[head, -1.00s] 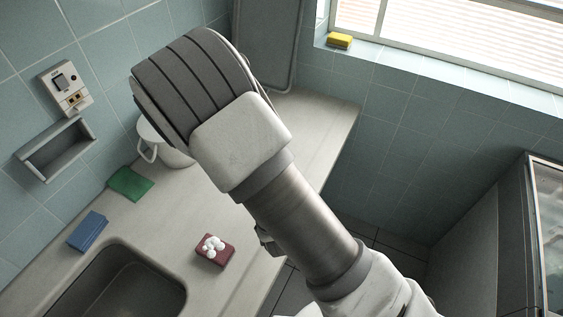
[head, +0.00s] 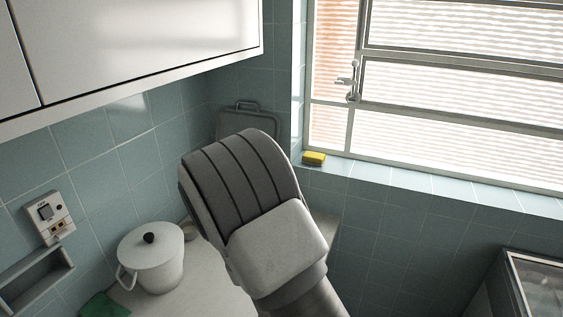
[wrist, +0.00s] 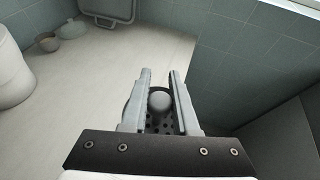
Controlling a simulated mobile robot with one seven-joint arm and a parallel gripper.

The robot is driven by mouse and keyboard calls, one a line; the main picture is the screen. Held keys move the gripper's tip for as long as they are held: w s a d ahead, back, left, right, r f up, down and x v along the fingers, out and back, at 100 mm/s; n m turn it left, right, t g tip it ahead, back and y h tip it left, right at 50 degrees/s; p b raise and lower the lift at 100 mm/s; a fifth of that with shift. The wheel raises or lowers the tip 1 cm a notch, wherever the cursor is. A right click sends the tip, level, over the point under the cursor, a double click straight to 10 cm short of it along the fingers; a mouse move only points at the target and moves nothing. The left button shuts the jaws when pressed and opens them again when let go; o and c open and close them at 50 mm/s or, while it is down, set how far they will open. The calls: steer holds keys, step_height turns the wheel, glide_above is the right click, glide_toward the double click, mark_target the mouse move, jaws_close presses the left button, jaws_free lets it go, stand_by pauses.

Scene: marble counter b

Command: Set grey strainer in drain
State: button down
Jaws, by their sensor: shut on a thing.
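The grey strainer (wrist: 160,102) shows in the wrist view as a dark perforated disc with a round grey knob. My gripper (wrist: 162,76) has its two fingers on either side of the knob and is shut on it. The strainer is partly hidden by the fingers and the gripper body, and is held over the right edge of the counter. In the head view the arm hides the gripper and strainer. The sink and its drain are in neither current view.
A white lidded pot (head: 150,262) stands on the counter near the tiled wall, with a green sponge (head: 104,306) in front. A grey tray (head: 246,118) leans at the back. A yellow sponge (head: 314,158) lies on the windowsill. A wall cabinet (head: 130,50) hangs upper left.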

steer(key=w+d+r+m+h, duration=0.2)
steer(key=w+d+r, duration=0.1)
steer(key=d+r, duration=0.8)
step_height(320, 180, up, 2)
steer(key=shift+w+d+g+h, duration=0.35)
steer(key=shift+d+g+h, duration=0.05)
steer(key=shift+a, duration=0.1)
